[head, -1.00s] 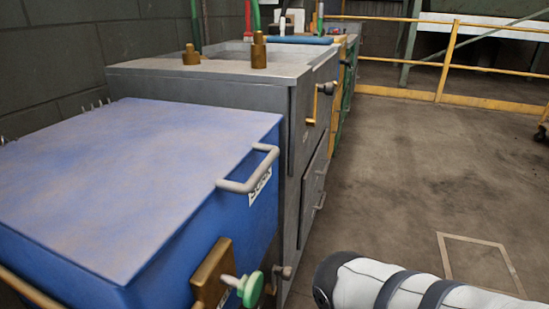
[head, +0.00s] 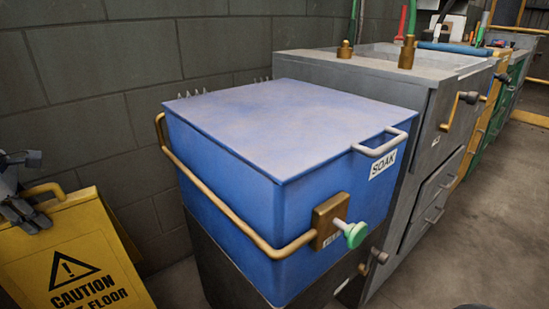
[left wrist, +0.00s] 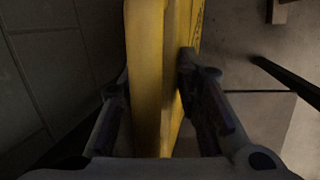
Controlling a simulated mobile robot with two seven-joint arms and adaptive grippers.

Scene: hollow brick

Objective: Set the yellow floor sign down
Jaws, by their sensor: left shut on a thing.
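The yellow floor sign (head: 72,262) stands at the lower left of the head view, with a black warning triangle and the word CAUTION on its face. Its lower part is cut off by the picture edge, so I cannot tell whether it touches the floor. My left gripper (head: 22,200) is at the sign's top, by its handle. In the left wrist view, the two fingers of the left gripper (left wrist: 158,90) are on either side of the yellow sign (left wrist: 150,40), shut on it. My right gripper is not in view.
A blue box marked SOAK (head: 250,190) with a brass rail and green knob stands right of the sign. A grey cabinet (head: 420,100) adjoins it. A block wall (head: 100,100) is behind the sign. Open floor (head: 450,240) lies at the right.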

